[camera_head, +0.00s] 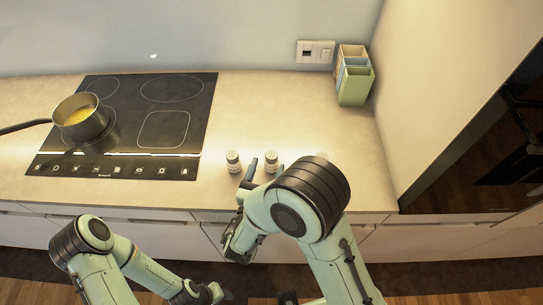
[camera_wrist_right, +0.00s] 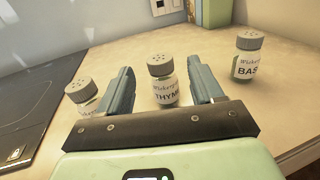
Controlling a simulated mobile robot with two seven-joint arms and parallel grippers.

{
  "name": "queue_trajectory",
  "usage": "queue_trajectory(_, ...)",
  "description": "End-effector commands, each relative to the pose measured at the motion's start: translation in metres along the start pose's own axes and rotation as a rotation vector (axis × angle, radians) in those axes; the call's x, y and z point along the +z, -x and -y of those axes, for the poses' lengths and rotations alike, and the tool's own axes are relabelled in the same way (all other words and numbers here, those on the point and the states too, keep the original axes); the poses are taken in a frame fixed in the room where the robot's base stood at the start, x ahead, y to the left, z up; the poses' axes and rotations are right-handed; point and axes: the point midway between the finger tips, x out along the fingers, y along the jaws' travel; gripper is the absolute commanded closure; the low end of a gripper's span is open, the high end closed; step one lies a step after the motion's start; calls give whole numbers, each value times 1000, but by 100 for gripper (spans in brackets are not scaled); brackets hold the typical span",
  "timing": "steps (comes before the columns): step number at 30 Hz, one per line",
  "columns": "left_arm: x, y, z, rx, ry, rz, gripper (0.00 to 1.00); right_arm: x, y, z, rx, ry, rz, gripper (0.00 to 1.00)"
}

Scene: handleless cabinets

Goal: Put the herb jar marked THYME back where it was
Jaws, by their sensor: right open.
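The herb jar marked THYME (camera_wrist_right: 162,82) stands upright on the counter, with a grey perforated lid. In the right wrist view it shows between the two fingers of my right gripper (camera_wrist_right: 160,92), which is open, with gaps on both sides of the jar. In the head view the THYME jar (camera_head: 272,161) is the middle one of a row, partly behind my right gripper (camera_head: 258,171). My left gripper (camera_head: 212,293) is low in the head view, away from the counter; its fingers are too unclear to read.
A jar reading BAS (camera_wrist_right: 247,62) stands right of THYME, and another jar (camera_wrist_right: 83,96), its label mostly hidden, stands left. A black hob (camera_head: 130,125) carries a pot (camera_head: 78,114) with yellow contents. A green-fronted holder (camera_head: 355,86) stands at the back right.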

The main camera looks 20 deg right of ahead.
Motion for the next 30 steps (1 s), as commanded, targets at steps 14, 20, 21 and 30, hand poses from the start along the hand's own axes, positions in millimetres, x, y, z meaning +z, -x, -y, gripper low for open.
queue_trajectory(14,5,-13,6,-3,3,8,57,1,51,0,-2,-1,1,34)
queue_trajectory(20,5,-12,6,-3,3,8,57,1,51,0,-2,-1,1,34)
queue_trajectory(21,5,-12,6,-3,3,8,57,1,51,0,-2,-1,1,34)
queue_trajectory(30,5,-12,6,-3,3,8,57,1,51,0,-1,-1,1,34)
